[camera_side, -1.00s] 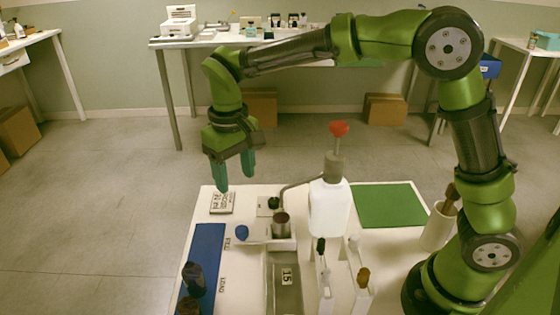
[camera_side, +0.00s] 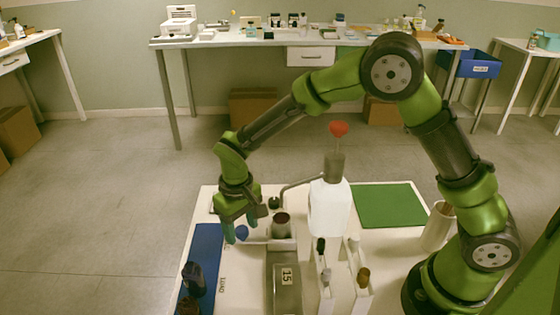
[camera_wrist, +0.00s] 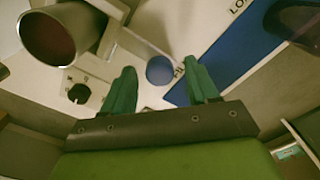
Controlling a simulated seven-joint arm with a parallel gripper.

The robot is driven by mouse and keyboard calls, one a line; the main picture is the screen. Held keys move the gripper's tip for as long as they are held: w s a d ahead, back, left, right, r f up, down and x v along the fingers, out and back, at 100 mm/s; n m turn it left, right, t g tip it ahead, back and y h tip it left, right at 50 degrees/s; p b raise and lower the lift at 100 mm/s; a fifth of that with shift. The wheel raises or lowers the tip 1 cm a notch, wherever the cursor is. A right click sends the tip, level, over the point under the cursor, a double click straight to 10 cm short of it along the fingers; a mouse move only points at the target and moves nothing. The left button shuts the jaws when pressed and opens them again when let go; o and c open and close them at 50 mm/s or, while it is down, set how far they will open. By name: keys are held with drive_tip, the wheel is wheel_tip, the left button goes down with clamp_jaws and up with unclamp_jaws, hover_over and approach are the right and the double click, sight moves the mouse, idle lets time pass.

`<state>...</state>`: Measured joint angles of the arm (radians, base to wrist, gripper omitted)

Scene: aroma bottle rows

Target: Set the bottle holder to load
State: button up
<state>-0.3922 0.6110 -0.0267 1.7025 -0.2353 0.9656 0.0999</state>
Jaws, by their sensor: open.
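The bottle holder (camera_side: 282,225) is a grey cup with a dark inside, on a white carriage at the middle of the bench. It also shows at the upper left of the wrist view (camera_wrist: 48,40). A round blue knob (camera_side: 242,233) sits left of it, by the FILL label; the LOAD label (camera_side: 222,284) is nearer the front. My gripper (camera_side: 240,232) is open and points down at the knob. In the wrist view, the knob (camera_wrist: 160,70) shows between the two green fingertips. I cannot tell whether either finger touches it.
A blue mat (camera_side: 207,247) with dark bottles (camera_side: 194,278) lies at the left. A white jug (camera_side: 329,208) with a red-topped pump stands right of the holder. Narrow white racks (camera_side: 358,285) stand in front. A green mat (camera_side: 388,205) at the back right is empty.

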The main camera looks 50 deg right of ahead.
clamp_jaws()
drive_tip(key=s+a, duration=0.7)
drive_tip(key=shift+s+a, duration=0.4)
unclamp_jaws()
wheel_tip(320, 180, up, 17)
idle(0.6)
drive_tip(key=shift+w, duration=0.1)
